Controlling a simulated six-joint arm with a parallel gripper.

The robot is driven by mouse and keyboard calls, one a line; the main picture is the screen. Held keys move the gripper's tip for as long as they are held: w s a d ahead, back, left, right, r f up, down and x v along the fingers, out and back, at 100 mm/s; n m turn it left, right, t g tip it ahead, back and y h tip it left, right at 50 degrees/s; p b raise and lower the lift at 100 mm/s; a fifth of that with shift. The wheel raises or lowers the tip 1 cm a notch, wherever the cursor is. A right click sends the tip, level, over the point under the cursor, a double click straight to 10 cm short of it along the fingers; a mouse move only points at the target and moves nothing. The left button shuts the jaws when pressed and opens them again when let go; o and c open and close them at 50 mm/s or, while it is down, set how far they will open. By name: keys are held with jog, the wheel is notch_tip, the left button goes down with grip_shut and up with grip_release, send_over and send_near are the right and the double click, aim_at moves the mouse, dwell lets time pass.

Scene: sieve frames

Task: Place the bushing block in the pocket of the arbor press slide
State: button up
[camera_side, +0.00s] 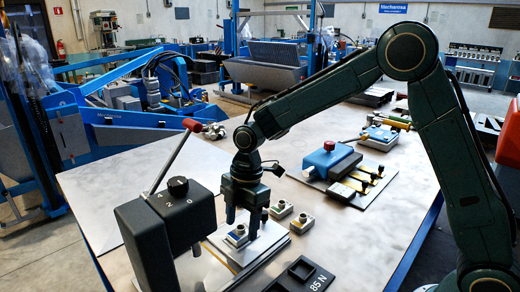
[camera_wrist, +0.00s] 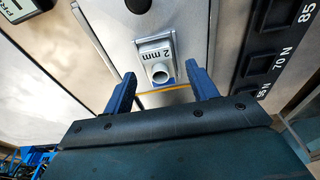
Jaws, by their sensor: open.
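My gripper (camera_wrist: 161,70) is open, pointing down, with its two blue fingertips on either side of a bushing block (camera_wrist: 155,48) and a gap showing on both sides. The block is grey with a "2 mm" label and a hollow round bushing (camera_wrist: 161,72) on it. In the side view the block (camera_side: 237,235) sits on the light metal slide plate (camera_side: 262,246) beside the dark arbor press (camera_side: 160,240), below my gripper (camera_side: 245,218). A yellow line crosses the plate near the block. The pocket edges around the block are not clear, so I cannot tell how it is seated.
Two similar small blocks (camera_side: 281,209) (camera_side: 302,223) stand on the table right of the slide. The press lever (camera_side: 172,160) with a red knob rises at the left. A black labelled tray (camera_side: 325,269) is at the front. A blue fixture (camera_side: 330,160) stands behind.

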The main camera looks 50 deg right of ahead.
aim_at(247, 228)
notch_tip(247, 228, up, 11)
jog(key=d, duration=0.1)
jog(key=shift+d, duration=0.3)
dwell(0.6)
jog(key=s+d+r+m+t, duration=0.2)
jog(key=s+d+r+m, duration=0.15)
jog(key=s, duration=0.25)
jog(key=s+d+r+m+t, duration=0.1)
jog(key=s+d+r+m, duration=0.15)
jog(key=s+m, duration=0.35)
jog(key=s+d+f+m+t+h, duration=0.1)
jog(key=s+d+m, duration=0.1)
jog(key=s+m, duration=0.2)
jog(key=s+d+m+t, duration=0.1)
jog(key=s+d+m, duration=0.2)
jog(key=s, duration=0.7)
jog(key=shift+f+m+t+h, duration=0.3)
jog(key=shift+f+m+h, duration=0.1)
jog(key=shift+m, duration=0.35)
